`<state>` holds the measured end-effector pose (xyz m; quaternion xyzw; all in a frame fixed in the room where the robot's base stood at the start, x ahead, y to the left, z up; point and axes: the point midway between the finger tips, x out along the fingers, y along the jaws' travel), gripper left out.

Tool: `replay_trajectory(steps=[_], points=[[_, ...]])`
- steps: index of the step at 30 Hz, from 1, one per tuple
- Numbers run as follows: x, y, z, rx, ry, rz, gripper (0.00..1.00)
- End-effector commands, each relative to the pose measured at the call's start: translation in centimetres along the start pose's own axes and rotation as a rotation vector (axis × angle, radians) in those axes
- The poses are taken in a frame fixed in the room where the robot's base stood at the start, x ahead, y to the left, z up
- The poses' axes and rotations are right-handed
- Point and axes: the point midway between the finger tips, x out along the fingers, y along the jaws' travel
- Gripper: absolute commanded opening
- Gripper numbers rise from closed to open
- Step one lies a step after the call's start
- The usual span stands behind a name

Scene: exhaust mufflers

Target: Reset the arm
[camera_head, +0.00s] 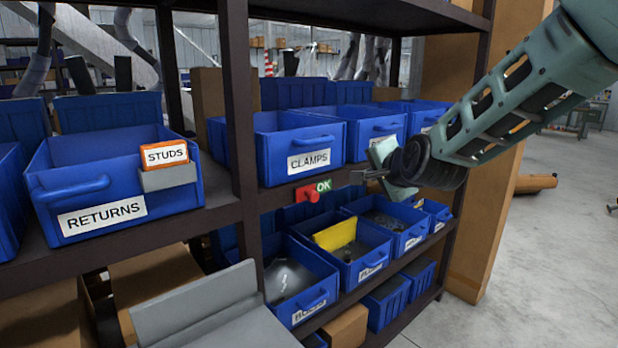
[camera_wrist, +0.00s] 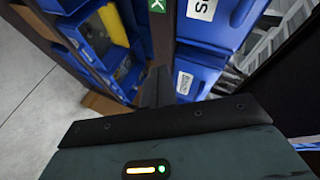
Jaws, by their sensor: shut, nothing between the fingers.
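My arm (camera_head: 520,95) reaches in from the upper right in the head view. My gripper (camera_head: 360,175) is shut and empty. It points left, in front of the shelf rack, below and right of the CLAMPS bin (camera_head: 340,150) and near the red piece with the green OK sign (camera_head: 308,195). In the wrist view, my gripper's dark body fills the lower part and the fingers (camera_wrist: 155,90) point towards the shelf. I cannot tell how far the fingers are from the shelf edge.
A RETURNS bin (camera_head: 100,190) with an orange STUDS card (camera_head: 165,155) stands on the left shelf. Below are several blue bins, one with a yellow divider (camera_head: 335,235). A dark upright post (camera_head: 240,100) divides the rack. Open floor (camera_head: 560,270) lies right.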

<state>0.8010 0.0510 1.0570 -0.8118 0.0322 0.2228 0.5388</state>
Motion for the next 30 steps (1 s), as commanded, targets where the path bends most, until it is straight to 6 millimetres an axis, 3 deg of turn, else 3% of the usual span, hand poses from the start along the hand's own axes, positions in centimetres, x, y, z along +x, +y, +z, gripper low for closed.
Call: replay_trajectory(steps=[1,3,5,9,12,15,18,23,30], points=[[-2.7,-0.3,2.8,-0.107,-0.098,0.055,0.00],[-6.0,0.8,6.6,-0.267,-0.234,0.127,0.00],[-9.1,2.0,9.4,-0.409,-0.350,0.180,0.00],[-17.4,5.5,14.3,-0.749,-0.627,0.279,0.00],[-23.5,8.4,16.0,-0.985,-0.816,0.332,0.00],[-28.7,10.9,16.4,-1.184,-0.981,0.372,0.00],[-32.4,12.9,16.2,-1.327,-1.102,0.400,0.00],[-35.2,14.5,15.7,-1.434,-1.199,0.423,0.00],[-35.3,14.7,15.7,-1.444,-1.209,0.425,0.00]])
